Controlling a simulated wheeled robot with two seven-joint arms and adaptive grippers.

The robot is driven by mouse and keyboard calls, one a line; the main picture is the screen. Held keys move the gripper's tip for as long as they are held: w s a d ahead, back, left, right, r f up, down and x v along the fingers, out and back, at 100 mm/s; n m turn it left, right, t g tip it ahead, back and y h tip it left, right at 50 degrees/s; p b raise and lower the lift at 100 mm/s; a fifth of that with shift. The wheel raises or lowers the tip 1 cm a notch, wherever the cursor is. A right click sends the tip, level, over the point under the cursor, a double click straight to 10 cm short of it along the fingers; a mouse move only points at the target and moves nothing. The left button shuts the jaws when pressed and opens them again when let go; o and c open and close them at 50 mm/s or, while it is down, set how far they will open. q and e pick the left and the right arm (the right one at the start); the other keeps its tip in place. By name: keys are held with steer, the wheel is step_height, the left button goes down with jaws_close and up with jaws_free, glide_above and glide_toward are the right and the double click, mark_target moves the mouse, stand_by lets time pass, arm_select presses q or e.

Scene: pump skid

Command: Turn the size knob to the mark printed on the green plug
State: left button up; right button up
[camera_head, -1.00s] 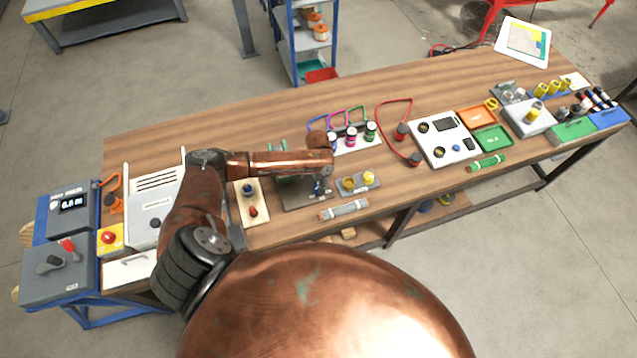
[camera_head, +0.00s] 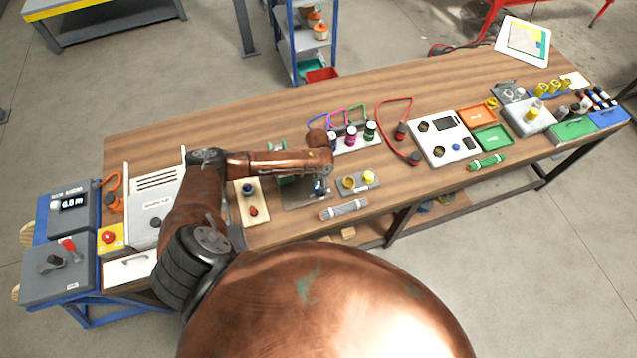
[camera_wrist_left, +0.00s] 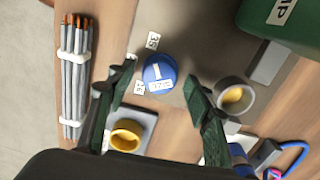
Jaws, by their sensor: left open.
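The blue size knob (camera_wrist_left: 160,72) shows in the left wrist view, with a white pointer line on top and a white label on its near side. It sits on a grey-brown plate with small white number tags beside it; the upper one seems to read 35. My left gripper (camera_wrist_left: 157,84) is open, with one finger on each side of the knob; contact cannot be told. In the head view the left gripper (camera_head: 319,184) is over the plate and hides most of the knob. The green plug (camera_head: 370,131) stands rightmost in a white rack; its print is too small to read.
A grey holder with yellow parts (camera_head: 358,182) and a bundle of grey rods (camera_head: 344,209) lie nearby. Pink (camera_head: 351,137) and dark plugs share the rack. The table's back middle is clear.

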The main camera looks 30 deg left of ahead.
arm_select(q)
step_height(320, 180, up, 12)
steer(key=shift+a, duration=0.15)
stand_by(0.3)
steer(key=shift+w, duration=0.1)
stand_by(0.3)
